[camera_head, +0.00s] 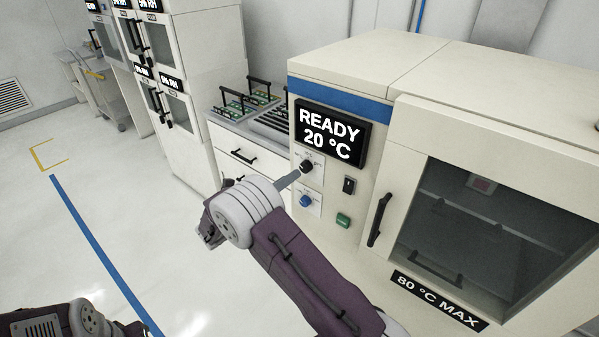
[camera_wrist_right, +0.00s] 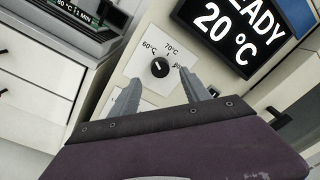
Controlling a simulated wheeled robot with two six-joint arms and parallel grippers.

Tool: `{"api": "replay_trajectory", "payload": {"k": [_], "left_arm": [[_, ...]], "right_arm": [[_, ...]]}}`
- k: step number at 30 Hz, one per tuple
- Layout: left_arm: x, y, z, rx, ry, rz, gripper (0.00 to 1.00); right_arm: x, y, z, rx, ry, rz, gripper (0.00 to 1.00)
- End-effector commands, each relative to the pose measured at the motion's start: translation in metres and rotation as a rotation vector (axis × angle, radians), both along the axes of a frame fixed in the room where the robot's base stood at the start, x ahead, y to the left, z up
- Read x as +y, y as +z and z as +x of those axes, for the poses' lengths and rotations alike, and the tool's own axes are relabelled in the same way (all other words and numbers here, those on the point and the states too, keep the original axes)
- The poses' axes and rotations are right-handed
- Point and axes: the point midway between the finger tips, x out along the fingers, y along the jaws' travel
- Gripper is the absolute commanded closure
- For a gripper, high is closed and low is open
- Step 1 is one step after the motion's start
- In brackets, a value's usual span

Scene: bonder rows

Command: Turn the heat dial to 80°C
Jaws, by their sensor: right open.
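The heat dial (camera_head: 306,165) is a small black knob on a white plate on the front of the cream oven. In the right wrist view the dial (camera_wrist_right: 160,67) has 60°C and 70°C printed around it, and a partly hidden label at its right. Its pointer is too small to read surely. The display (camera_head: 330,133) reads READY 20 °C. My right gripper (camera_wrist_right: 160,78) is open, one finger to each side of the dial in that view; contact cannot be told. In the head view the right gripper (camera_head: 291,178) is just below-left of the dial.
A blue knob (camera_head: 306,201), a black switch (camera_head: 348,186) and a green button (camera_head: 343,220) sit close to the dial. The oven door handle (camera_head: 380,220) sticks out to the right. White drawers (camera_head: 238,155) stand left of the oven. The floor at left is clear.

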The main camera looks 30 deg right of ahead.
Motion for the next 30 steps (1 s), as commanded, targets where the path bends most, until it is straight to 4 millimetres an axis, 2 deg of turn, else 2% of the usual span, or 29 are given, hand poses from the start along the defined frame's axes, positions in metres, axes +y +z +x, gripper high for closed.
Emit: {"api": "replay_trajectory", "payload": {"k": [3, 7, 11, 18, 20, 24, 30], "left_arm": [[0.0, 0.002, 0.0, 0.0, 0.0, 0.0, 1.0], [0.0, 0.003, 0.0, 0.0, 0.0, 0.0, 1.0], [0.0, 0.003, 0.0, 0.0, 0.0, 0.0, 1.0], [0.0, 0.003, 0.0, 0.0, 0.0, 0.0, 1.0], [0.0, 0.003, 0.0, 0.0, 0.0, 0.0, 1.0], [0.0, 0.003, 0.0, 0.0, 0.0, 0.0, 1.0], [0.0, 0.003, 0.0, 0.0, 0.0, 0.0, 1.0]], "right_arm": [[-0.026, 0.0, 0.008, 0.0, -0.004, 0.001, 0.45], [-0.045, 0.0, 0.014, 0.0, -0.004, 0.002, 0.45], [-0.054, 0.0, 0.018, 0.0, -0.002, 0.003, 0.45], [-0.056, -0.001, 0.019, 0.0, 0.0, 0.003, 0.45], [-0.055, -0.001, 0.019, 0.0, 0.0, 0.003, 0.59], [-0.055, -0.001, 0.019, 0.0, 0.0, 0.003, 0.98], [-0.055, -0.001, 0.018, -0.006, -0.001, 0.006, 1.0]]}}
